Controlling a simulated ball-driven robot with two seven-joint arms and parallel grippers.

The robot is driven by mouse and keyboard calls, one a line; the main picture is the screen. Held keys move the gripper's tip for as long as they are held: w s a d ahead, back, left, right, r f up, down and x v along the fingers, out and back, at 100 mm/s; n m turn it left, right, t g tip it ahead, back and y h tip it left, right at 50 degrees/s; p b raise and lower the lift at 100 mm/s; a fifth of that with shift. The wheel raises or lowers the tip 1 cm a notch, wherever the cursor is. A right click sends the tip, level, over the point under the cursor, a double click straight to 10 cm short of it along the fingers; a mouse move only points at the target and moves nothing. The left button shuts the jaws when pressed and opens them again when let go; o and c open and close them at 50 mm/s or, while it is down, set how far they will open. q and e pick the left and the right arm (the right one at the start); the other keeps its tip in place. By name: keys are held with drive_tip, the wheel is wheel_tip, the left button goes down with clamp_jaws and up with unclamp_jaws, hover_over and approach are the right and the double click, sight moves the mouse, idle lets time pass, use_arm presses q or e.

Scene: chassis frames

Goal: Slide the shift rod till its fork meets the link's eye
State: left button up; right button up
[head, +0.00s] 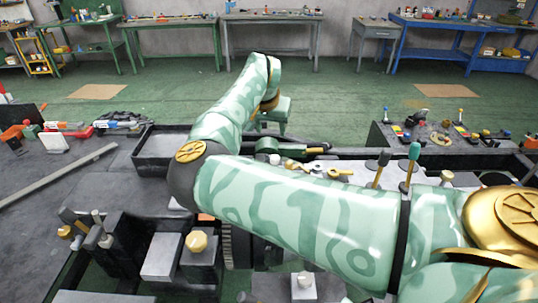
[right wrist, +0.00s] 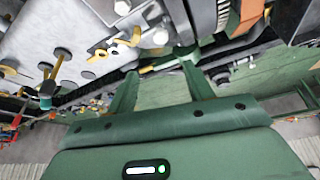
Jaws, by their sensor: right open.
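My right gripper (head: 273,126) hangs beyond the bent forearm in the head view, over the chassis's far edge. In the right wrist view its two green fingers (right wrist: 160,72) stand apart with nothing between them. A small yellow fitting (right wrist: 128,39) lies beyond the fingertips on the grey plate, beside silver bolt heads; it also shows in the head view (head: 340,173). I cannot tell whether it is the rod's fork or the link's eye. The shift rod cannot be clearly picked out; my right arm covers much of the chassis middle. My left gripper is not in view.
A dark-knobbed lever (head: 378,166) and a green-knobbed lever (head: 410,165) stand up right of the yellow fitting. A grey tray (head: 165,146) is at the left. Benches line the back wall; the green floor between is mostly clear.

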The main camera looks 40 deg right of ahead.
sight(275, 157)
drive_tip(key=b+x, duration=0.4)
drive_tip(key=x, duration=1.2)
drive_tip(key=shift+a, duration=0.1)
clamp_jaws()
drive_tip(key=s+d+p, duration=0.2)
drive_tip(key=d+p, duration=0.1)
drive_tip(key=s+d+p, duration=0.1)
drive_tip(key=p, duration=0.1)
drive_tip(key=shift+s+d+r, duration=0.2)
drive_tip(key=shift+s+r, duration=0.05)
drive_tip(key=shift+s, duration=0.05)
drive_tip(key=shift+s+d+f, duration=0.15)
drive_tip(key=shift+d, duration=0.05)
drive_tip(key=shift+f, duration=0.1)
